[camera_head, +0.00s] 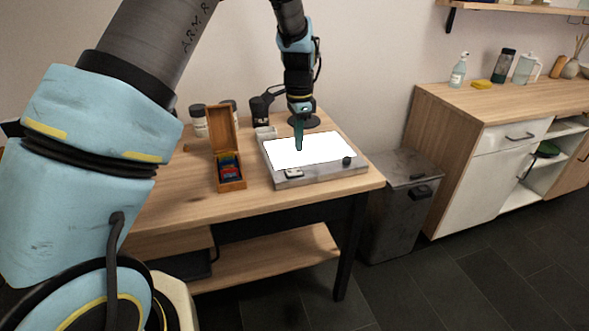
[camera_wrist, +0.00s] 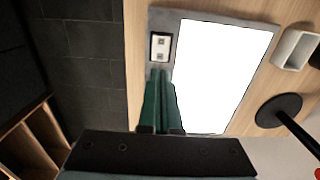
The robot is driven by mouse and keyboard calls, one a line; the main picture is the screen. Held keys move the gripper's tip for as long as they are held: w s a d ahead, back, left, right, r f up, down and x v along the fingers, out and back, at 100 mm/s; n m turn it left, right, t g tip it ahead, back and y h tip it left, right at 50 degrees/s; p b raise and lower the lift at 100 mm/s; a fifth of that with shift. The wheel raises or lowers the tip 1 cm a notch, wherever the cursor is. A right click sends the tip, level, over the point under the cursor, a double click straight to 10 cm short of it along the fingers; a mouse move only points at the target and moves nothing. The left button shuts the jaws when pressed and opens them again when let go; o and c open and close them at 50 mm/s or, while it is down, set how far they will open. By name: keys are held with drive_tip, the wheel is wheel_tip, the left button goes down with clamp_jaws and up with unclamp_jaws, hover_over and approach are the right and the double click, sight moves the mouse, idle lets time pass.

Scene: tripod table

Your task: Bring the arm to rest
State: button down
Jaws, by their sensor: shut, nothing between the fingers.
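My arm reaches from the left of the head view over a wooden table (camera_head: 180,205). My gripper (camera_head: 299,147) points down above a grey device with a bright white panel (camera_head: 318,169). In the wrist view the two green fingers of my gripper (camera_wrist: 160,75) lie together with nothing between them. Their tips show close to a small white two-button block (camera_wrist: 160,46) on the device's edge. Whether the tips touch the device cannot be told.
An open wooden box (camera_head: 232,180) with coloured items stands left of the device. Several jars and a black lamp base (camera_head: 303,121) stand behind. A grey bin (camera_head: 395,215) and a counter (camera_head: 500,100) are at the right.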

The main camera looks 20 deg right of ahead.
drive_tip(key=a+r+n, duration=0.3)
drive_tip(key=a+n, duration=0.1)
drive_tip(key=a, duration=0.5)
drive_tip(key=a+r+n, duration=0.2)
drive_tip(key=a+n, duration=0.2)
drive_tip(key=a, duration=0.6)
drive_tip(key=s+a+r+n, duration=0.1)
drive_tip(key=s+a+n, duration=0.4)
drive_tip(key=a, duration=0.4)
drive_tip(key=s+a+r+n+t, duration=0.1)
drive_tip(key=s+a+n, duration=0.4)
drive_tip(key=a, duration=0.3)
drive_tip(key=shift+s+a+t, duration=0.3)
drive_tip(key=shift+s+a, duration=0.05)
drive_tip(key=shift+s, duration=0.15)
drive_tip(key=c, duration=1.5)
unclamp_jaws()
drive_tip(key=shift+r, duration=0.1)
